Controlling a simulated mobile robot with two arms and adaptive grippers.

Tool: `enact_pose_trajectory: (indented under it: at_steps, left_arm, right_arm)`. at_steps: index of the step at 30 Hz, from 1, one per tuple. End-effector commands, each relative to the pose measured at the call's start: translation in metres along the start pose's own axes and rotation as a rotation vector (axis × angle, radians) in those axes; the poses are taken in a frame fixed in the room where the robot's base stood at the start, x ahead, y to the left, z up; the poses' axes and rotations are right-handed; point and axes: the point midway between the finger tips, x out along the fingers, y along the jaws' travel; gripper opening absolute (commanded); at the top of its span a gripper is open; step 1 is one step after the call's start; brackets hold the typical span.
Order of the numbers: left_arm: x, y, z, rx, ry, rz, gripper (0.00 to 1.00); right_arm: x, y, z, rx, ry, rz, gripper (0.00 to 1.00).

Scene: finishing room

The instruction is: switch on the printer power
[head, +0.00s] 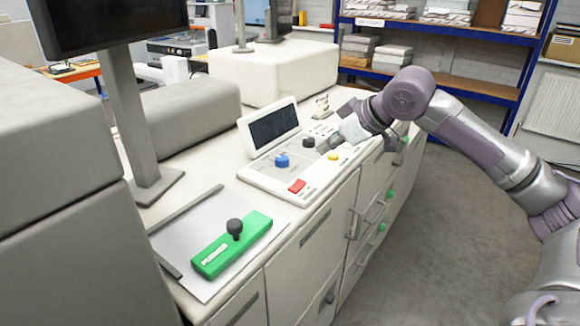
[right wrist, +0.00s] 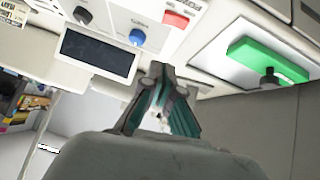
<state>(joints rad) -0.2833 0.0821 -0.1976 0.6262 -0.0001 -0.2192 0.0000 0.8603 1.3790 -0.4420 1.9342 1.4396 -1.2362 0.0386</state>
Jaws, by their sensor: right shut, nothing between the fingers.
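The printer's control panel (head: 268,178) lies on the white cabinet top, with a raised dark screen (head: 274,127) behind it. On the panel are a blue knob (head: 282,160), a black knob (head: 308,142), a red button (head: 297,186) and a yellow button (head: 333,156). My right gripper (head: 326,146) is over the panel's far right part, beside the black knob, shut and empty. In the right wrist view my gripper (right wrist: 160,72) shows below the blue knob (right wrist: 137,37) and red button (right wrist: 175,20). My left gripper is out of view.
A green block with a black knob (head: 232,243) lies on a grey plate (head: 170,248) in front of the panel. A monitor on a stand (head: 128,120) rises at left. Cabinet drawers with handles (head: 368,213) are below. The floor (head: 440,240) at right is clear.

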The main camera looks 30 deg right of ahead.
Motion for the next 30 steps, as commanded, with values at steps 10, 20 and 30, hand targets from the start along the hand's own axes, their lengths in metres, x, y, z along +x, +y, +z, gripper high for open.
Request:
enact_pose_trajectory:
  at_steps: [10,20,30]
  left_arm:
    - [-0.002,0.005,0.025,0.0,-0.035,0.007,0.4]
    - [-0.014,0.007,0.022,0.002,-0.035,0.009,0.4]
    - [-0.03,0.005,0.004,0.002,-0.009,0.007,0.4]
  right_arm:
    - [-0.001,-0.001,0.0,-0.002,-0.002,-0.001,0.0]
    - [0.042,-0.001,-0.002,0.001,-0.002,-0.005,0.0]
    - [0.108,0.0,0.009,-0.001,-0.006,-0.001,0.0]
